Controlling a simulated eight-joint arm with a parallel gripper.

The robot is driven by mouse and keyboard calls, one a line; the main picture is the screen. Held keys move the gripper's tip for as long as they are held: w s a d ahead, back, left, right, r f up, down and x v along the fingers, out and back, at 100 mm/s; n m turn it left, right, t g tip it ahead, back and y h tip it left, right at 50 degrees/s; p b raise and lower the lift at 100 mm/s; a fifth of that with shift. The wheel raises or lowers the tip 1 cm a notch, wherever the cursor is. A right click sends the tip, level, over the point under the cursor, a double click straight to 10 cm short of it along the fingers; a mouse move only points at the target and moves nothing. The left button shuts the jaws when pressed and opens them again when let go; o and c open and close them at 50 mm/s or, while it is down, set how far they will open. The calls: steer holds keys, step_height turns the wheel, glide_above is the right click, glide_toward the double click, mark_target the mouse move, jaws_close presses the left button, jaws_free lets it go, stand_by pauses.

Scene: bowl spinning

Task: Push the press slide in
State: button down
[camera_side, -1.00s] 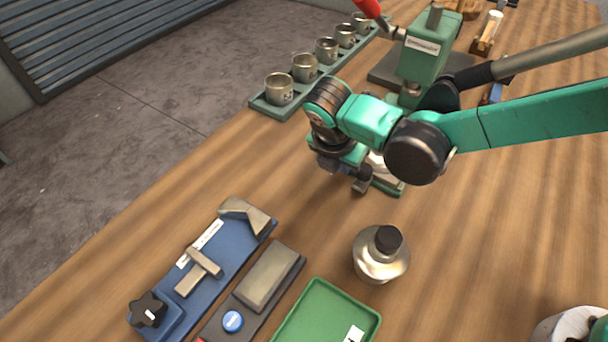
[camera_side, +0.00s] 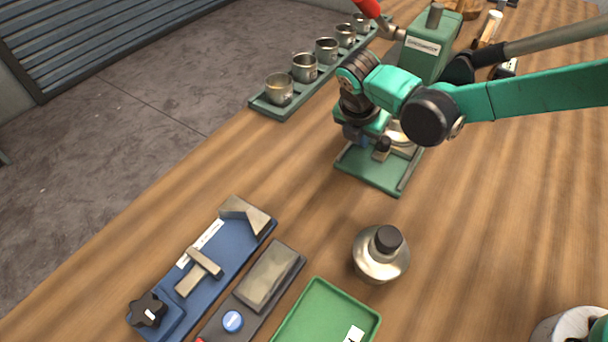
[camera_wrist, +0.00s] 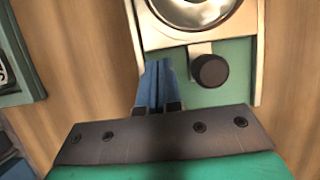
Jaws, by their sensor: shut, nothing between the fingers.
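The press slide is a pale carriage (camera_wrist: 155,38) with a round metal dish (camera_wrist: 195,8) and a black knob (camera_wrist: 210,70) on its front tab. It sits on a green base (camera_side: 372,172) with side rails, in front of the green press (camera_side: 428,52). The knob also shows in the side view (camera_side: 382,146). My gripper (camera_wrist: 157,68) is shut and empty, its blue fingers just left of the knob, with the tips at the carriage's front edge. It is low over the base in the side view (camera_side: 362,141). Contact cannot be told for certain. My arm partly hides the dish and press.
A rack of metal cups (camera_side: 262,103) stands left of the press.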

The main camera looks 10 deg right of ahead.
mark_target(409, 147)
steer(key=s+a, duration=0.1)
steer(key=s+a+r, duration=0.1)
steer(key=s+a, duration=0.1)
steer(key=v, duration=0.8)
steer(key=s+d, duration=0.5)
steer(key=x, duration=0.9)
steer(key=shift+s+d+f, duration=0.1)
steer(key=shift+d+f, duration=0.05)
steer(key=shift+w+d, duration=1.4)
steer(key=shift+w+d, duration=1.35)
